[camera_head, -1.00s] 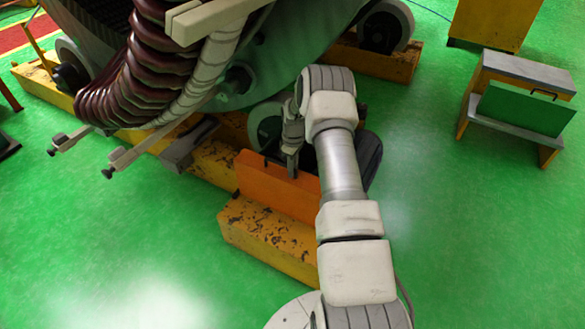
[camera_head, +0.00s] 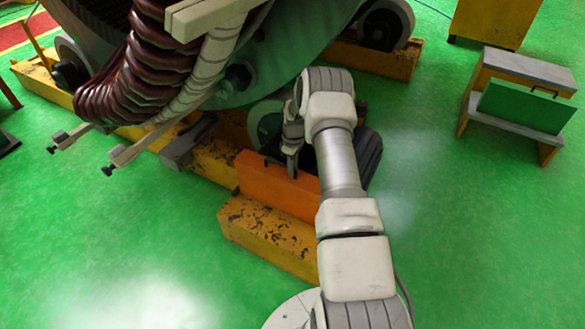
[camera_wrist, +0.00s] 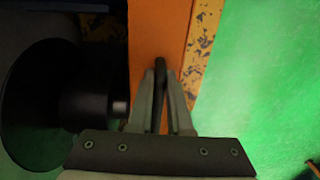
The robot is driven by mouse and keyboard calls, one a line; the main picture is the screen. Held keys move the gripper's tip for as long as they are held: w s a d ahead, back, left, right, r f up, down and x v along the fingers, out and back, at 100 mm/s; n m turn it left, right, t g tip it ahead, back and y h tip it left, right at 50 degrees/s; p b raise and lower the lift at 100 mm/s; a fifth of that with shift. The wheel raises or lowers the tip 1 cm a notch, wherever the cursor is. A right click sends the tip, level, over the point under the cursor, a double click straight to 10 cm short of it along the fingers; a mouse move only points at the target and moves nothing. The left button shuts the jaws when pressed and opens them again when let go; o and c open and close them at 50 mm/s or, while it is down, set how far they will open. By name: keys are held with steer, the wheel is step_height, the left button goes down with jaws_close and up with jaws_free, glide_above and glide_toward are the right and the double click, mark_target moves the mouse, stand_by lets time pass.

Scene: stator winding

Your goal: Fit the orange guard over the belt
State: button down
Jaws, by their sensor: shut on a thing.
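The orange guard (camera_head: 272,188) is a flat-sided piece standing upright at the yellow base beam, beside the rollers under the big drum. It also fills the top middle of the wrist view (camera_wrist: 157,28). My gripper (camera_head: 291,172) is at its upper edge. In the wrist view, my fingers (camera_wrist: 161,75) are shut on the guard's dark handle (camera_wrist: 161,68). I cannot make out the belt; the guard and my arm cover that area. I cannot tell whether the guard is seated or held slightly above the beam.
The yellow beam (camera_head: 265,235) runs along the guard's near side. A dark roller part (camera_wrist: 45,95) is close left of my fingers. The large drum (camera_head: 290,50) and ribbed hoses (camera_head: 140,85) are above left. A stand with a green panel (camera_head: 525,107) is at right.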

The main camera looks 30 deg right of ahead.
steer(key=shift+f, duration=0.2)
steer(key=c, duration=0.8)
jaws_free()
steer(key=shift+o, duration=0.2)
steer(key=shift+f, duration=0.15)
steer(key=s+a+r+m+t+p, duration=0.1)
steer(key=a+r+p, duration=0.2)
steer(key=r, duration=1.4)
steer(key=s+a+r+p, duration=0.1)
steer(key=a+r+p, duration=0.2)
steer(key=r, duration=1.3)
steer(key=s+a+r+m+t+h, duration=0.1)
steer(key=s+a+r+m+t, duration=0.1)
steer(key=s+a+r, duration=0.5)
steer(key=s+a+r+m+t, duration=0.15)
steer(key=s+a+r, duration=0.25)
steer(key=s+r, duration=0.65)
steer(key=s+a+f+m+t, duration=0.1)
steer(key=s+a, duration=0.1)
steer(key=s, duration=0.5)
steer(key=s+a+m, duration=0.1)
steer(key=s+a, duration=0.1)
steer(key=s, duration=0.4)
step_height(320, 180, up, 22)
steer(key=p, duration=2.2)
steer(key=shift+s+r+y, duration=0.25)
steer(key=shift+s+y, duration=0.05)
steer(key=shift+s, duration=0.15)
